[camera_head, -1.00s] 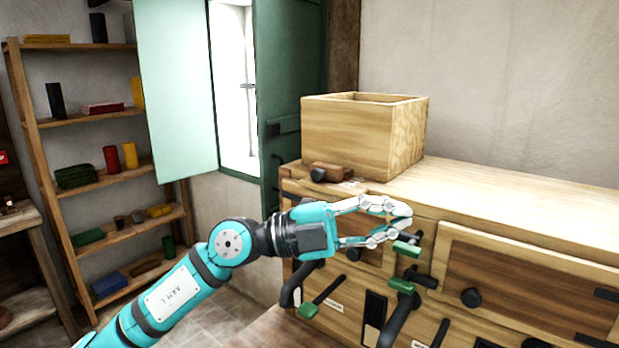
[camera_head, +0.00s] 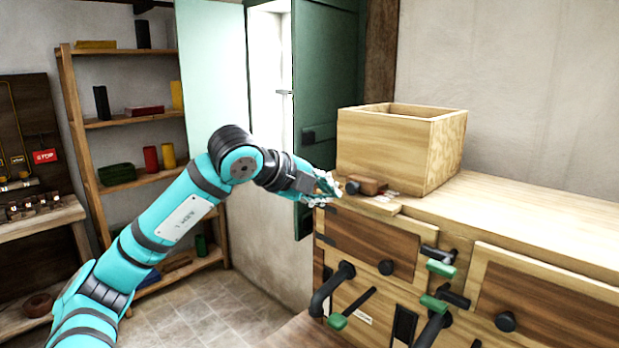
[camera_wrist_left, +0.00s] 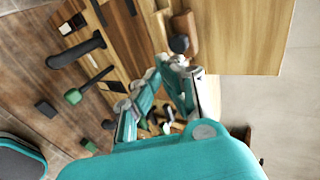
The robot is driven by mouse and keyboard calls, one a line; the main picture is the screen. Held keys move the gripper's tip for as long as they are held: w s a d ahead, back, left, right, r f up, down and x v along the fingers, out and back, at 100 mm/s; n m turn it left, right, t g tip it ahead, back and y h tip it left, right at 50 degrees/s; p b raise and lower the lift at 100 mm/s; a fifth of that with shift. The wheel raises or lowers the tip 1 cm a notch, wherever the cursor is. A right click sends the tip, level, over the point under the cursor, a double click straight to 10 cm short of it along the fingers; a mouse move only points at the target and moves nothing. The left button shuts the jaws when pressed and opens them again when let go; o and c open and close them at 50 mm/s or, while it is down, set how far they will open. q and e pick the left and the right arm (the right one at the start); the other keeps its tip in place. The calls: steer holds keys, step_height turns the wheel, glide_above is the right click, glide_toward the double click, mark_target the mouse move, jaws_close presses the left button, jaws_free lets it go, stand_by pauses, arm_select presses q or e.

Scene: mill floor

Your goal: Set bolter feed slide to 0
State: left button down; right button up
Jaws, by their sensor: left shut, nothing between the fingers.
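What I take to be the feed slide is a small brown wooden block (camera_head: 372,186) with a dark round knob (camera_head: 352,187), on the cabinet top in front of a wooden box. My left gripper (camera_head: 331,186) is just left of the knob. In the left wrist view, the block (camera_wrist_left: 185,24) and knob (camera_wrist_left: 179,44) lie just beyond the fingertips (camera_wrist_left: 172,64). The fingers are together and hold nothing. Whether a fingertip touches the knob I cannot tell. No scale marks are readable. My right gripper is not in view.
The open wooden box (camera_head: 400,140) stands directly behind the slide. Green-tipped levers (camera_head: 438,268) and black handles (camera_head: 332,288) stick out from the cabinet front. A green shutter (camera_head: 335,95) is behind the arm, and a shelf rack (camera_head: 120,121) stands left.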

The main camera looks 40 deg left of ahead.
mark_target(355, 183)
arm_select(q)
steer(key=w+p, duration=0.1)
steer(key=w, duration=0.1)
steer(key=w+p, duration=0.1)
steer(key=w+f, duration=0.1)
steer(key=w, duration=0.1)
steer(key=shift+w+d+p, duration=0.35)
steer(key=shift+d+p, duration=0.05)
steer(key=shift+w, duration=0.1)
steer(key=w, duration=0.1)
steer(key=w+p, duration=0.1)
steer(key=w, duration=0.2)
steer(key=shift+w+d, duration=0.25)
steer(key=shift+w, duration=0.05)
steer(key=shift+s, duration=0.1)
steer(key=shift+a, duration=0.1)
